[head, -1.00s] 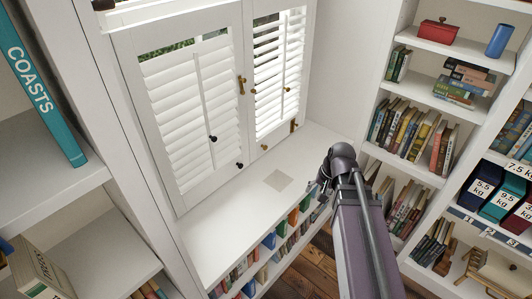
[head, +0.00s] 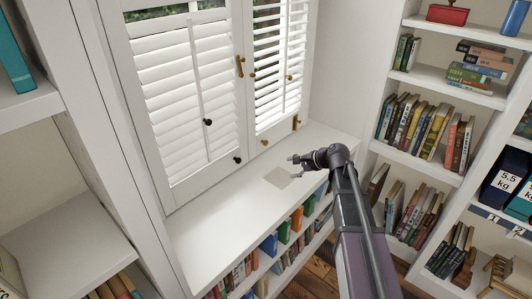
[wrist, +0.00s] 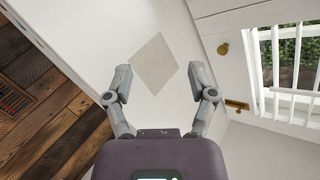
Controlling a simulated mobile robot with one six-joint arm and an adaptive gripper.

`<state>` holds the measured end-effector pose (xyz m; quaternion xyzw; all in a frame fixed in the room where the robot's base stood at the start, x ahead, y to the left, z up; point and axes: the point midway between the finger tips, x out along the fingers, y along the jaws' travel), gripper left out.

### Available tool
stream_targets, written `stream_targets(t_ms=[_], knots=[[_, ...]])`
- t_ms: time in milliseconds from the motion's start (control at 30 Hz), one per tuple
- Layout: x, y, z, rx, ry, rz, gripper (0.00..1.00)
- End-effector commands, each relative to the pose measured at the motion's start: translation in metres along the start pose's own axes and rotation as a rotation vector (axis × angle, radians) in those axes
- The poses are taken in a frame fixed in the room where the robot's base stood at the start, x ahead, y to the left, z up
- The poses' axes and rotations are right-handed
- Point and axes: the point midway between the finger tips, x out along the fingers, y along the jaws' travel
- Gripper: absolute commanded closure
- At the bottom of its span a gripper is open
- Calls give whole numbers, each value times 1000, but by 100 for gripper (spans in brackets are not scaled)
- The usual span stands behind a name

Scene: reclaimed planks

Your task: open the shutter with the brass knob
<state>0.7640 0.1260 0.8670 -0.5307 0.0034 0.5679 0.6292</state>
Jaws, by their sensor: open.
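The right shutter (head: 272,65) is a white louvred panel. It looks shut, flush beside the left shutter (head: 187,95). A small brass knob (head: 265,142) sits at its lower left corner; a brass knob also shows in the wrist view (wrist: 222,49). Another brass knob (head: 290,78) is on its louvre rod. The left shutter has dark knobs at its lower right corner (head: 237,160) and on its rod. A brass latch (head: 240,67) is at the seam between the shutters. My gripper (head: 292,166) is open and empty over the sill, apart from the knobs.
The white sill (head: 215,220) carries only a pale flat square (head: 277,177). Books fill the shelf under it. A bookcase (head: 436,170) stands close on the right, and white shelves (head: 50,240) on the left. A brass fitting (head: 295,122) is on the shutter's right edge.

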Motion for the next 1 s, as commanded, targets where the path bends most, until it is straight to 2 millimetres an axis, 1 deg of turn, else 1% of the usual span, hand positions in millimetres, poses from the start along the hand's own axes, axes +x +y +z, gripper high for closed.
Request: stream_targets(t_ms=[33,400,800,1000], knots=[[14,1,-12,40,-13,-28,28],[61,-27,-52,372,-147,-227,28],[101,-55,-104,746,-339,-403,28],[114,-66,-127,912,-438,-467,28]])
